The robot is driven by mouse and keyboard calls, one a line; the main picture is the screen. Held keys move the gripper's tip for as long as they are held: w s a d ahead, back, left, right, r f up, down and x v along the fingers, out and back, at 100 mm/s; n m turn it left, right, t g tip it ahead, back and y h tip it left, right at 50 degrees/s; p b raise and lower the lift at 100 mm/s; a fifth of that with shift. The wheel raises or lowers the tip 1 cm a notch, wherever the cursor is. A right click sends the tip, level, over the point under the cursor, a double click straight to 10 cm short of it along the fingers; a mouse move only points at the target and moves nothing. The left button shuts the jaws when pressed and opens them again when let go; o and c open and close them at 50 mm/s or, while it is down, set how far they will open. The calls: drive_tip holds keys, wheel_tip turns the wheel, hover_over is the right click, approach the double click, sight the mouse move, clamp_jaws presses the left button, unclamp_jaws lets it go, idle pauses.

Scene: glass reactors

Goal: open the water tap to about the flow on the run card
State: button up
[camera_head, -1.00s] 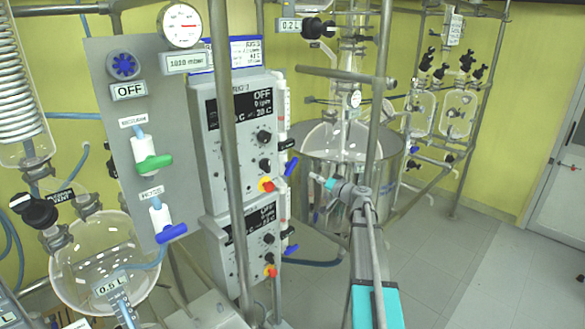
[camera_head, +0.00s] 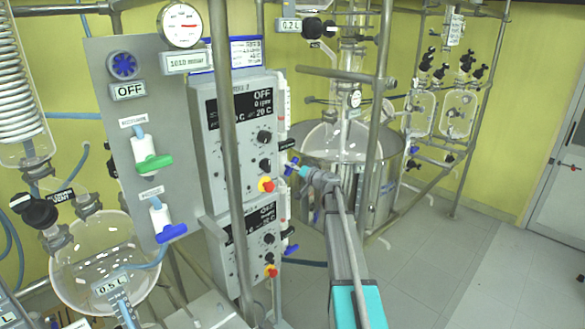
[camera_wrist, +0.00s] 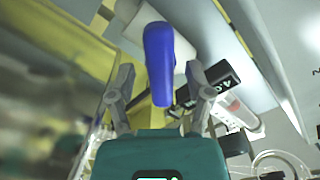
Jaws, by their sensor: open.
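A tap with a blue handle (camera_head: 290,166) sits on the right side of the upper control unit. In the wrist view a blue handle (camera_wrist: 158,60) lies ahead, lengthwise between my fingers. My gripper (camera_head: 299,170) is open, with its tips close to that handle. In the wrist view the two fingers of my gripper (camera_wrist: 160,88) stand apart on either side, with visible gaps to the handle.
A second blue-handled tap (camera_head: 290,248) is on the lower unit. Green (camera_head: 153,164) and blue (camera_head: 171,233) taps sit on the grey panel (camera_head: 112,215). A metal upright (camera_head: 222,120) crosses before the units. A jacketed vessel (camera_head: 385,160) stands behind my arm.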

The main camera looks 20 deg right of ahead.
drive_tip(key=shift+w+a, duration=0.15)
drive_tip(key=shift+w, duration=0.25)
clamp_jaws()
drive_tip(key=shift+m, duration=1.2)
unclamp_jaws()
